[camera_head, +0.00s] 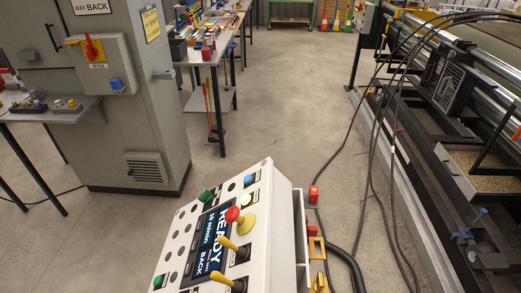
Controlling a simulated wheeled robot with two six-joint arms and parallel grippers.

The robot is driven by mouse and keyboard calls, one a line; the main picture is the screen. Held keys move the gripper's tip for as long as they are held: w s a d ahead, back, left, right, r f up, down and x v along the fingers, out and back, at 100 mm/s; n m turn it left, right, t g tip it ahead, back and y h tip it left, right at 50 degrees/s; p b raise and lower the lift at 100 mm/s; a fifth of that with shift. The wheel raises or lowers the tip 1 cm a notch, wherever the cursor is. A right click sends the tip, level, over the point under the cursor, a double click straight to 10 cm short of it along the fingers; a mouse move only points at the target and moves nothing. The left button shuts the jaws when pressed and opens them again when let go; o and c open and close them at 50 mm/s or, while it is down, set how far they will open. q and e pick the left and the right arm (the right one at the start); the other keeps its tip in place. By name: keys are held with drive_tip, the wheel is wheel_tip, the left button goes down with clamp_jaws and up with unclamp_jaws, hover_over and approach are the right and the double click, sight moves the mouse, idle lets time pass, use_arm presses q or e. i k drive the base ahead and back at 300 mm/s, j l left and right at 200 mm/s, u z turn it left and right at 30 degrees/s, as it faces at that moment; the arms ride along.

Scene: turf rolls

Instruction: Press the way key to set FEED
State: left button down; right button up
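A white control console (268,180) stands at the bottom centre, its sloping panel turned sideways to me. Its dark display (210,240) reads READY in large letters and BACK at its lower end; the small middle line is hard to read. The key labels are too small to read, so I cannot tell which is the way key. Neither gripper shows.
A grey cabinet (150,110) with a "WAY BACK" sign (90,7) and a red-yellow MAIN switch (94,47) stands at left. A workbench (205,55) is behind it. Black cables (372,150) run along the machine (450,110) at right. The middle floor (290,90) is clear.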

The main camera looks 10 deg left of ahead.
sight(187, 269)
drive_tip(key=u, duration=0.95)
